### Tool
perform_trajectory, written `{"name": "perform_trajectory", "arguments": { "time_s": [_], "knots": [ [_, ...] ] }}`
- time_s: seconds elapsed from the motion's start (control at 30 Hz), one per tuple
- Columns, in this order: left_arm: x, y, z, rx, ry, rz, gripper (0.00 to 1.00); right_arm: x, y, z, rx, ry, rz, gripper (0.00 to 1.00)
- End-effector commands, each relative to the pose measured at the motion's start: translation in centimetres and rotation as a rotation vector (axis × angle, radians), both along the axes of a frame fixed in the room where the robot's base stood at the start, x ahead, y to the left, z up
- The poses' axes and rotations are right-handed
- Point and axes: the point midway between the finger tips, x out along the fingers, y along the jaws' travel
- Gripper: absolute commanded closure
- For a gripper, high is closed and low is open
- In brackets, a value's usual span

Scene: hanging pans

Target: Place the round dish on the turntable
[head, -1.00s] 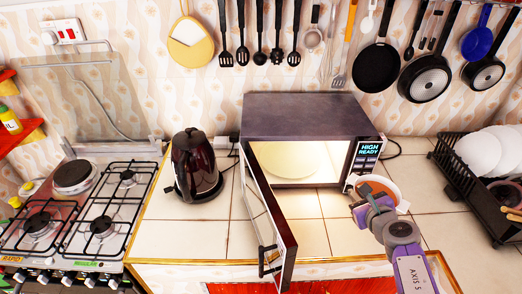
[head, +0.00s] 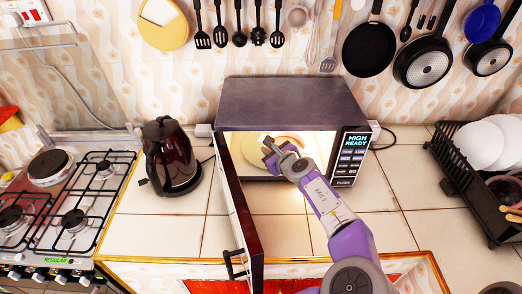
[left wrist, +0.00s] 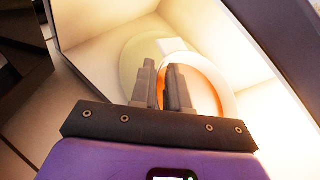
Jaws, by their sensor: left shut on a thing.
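The round dish (left wrist: 226,86), white-rimmed with an orange inside, is inside the open microwave (head: 290,102). It also shows in the head view as an orange and white arc (head: 294,138). My left gripper (left wrist: 168,66) is shut on the dish's near rim and reaches in through the microwave opening. The pale yellow turntable (left wrist: 130,60) lies behind and to the left of the fingers in the left wrist view. The dish appears to overlap its right part. Whether the dish touches the turntable I cannot tell. My right gripper is not in view.
The microwave door (head: 240,205) stands open toward the front, left of my arm. A dark kettle (head: 171,158) stands farther left, beside the gas hob (head: 75,215). A black dish rack (head: 455,160) with white plates is at the right. Counter tiles before the microwave are clear.

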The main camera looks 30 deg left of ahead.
Motion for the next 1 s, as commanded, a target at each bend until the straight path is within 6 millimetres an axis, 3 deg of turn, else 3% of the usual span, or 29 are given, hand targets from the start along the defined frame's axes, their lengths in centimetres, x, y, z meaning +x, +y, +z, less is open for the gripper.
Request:
{"name": "perform_trajectory", "arguments": {
  "time_s": [0.1,0.33,0.5,0.93,0.97,1.0],
  "knots": [
    [1.2,1.8,-1.2,0.000,-0.002,0.001,1.00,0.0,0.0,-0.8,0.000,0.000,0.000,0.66],
    [2.3,3.3,-2.0,0.000,-0.003,-0.001,1.00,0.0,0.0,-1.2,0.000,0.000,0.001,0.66],
    [3.3,4.9,-3.7,0.000,-0.002,0.000,1.00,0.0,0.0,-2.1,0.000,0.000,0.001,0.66],
    [3.6,5.2,-4.1,0.001,-0.003,-0.002,1.00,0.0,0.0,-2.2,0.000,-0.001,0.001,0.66],
    [3.6,5.3,-4.2,0.000,0.000,-0.001,0.80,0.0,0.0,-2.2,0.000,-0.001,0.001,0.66],
    [3.6,5.3,-4.1,0.000,0.000,-0.001,0.74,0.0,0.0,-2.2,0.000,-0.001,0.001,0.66]
  ]
}}
